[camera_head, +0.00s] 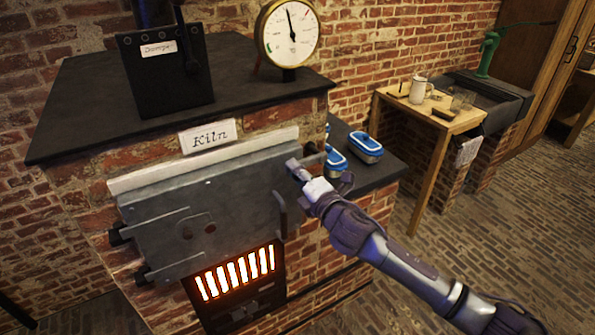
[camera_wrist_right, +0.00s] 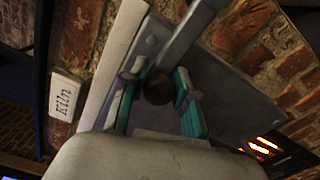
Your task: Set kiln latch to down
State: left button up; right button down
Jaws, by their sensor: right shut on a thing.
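The kiln (camera_head: 205,205) is a brick stove with a grey metal door, labelled "Kiln". My right gripper (camera_head: 297,169) is at the upper right edge of the door. In the right wrist view its two teal-padded fingers (camera_wrist_right: 158,100) close around the dark round end of the kiln latch (camera_wrist_right: 158,87). The grey bar of the latch (camera_wrist_right: 190,38) runs from there toward the upper right of that view. In the head view my gripper hides most of the latch, so its exact angle is hard to tell. My left gripper is not in view.
A curved handle (camera_head: 281,215) stands out from the door, below my right gripper. A glowing grate (camera_head: 236,273) is under the door. Blue-lidded containers (camera_head: 366,147) stand on the dark ledge to the right. A gauge (camera_head: 288,35) and a damper box (camera_head: 165,75) are on top.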

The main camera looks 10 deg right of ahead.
jog(key=shift+d+r, duration=0.1)
jog(key=shift+r, duration=0.15)
jog(key=c, duration=0.9)
grip_release()
jog(key=shift+w, duration=0.1)
jog(key=shift+o, duration=0.2)
jog(key=shift+f, duration=0.2)
jog(key=shift+s+d+f, duration=0.1)
jog(key=shift+s, duration=0.3)
jog(key=v, duration=1.1)
jog(key=shift+s, duration=0.15)
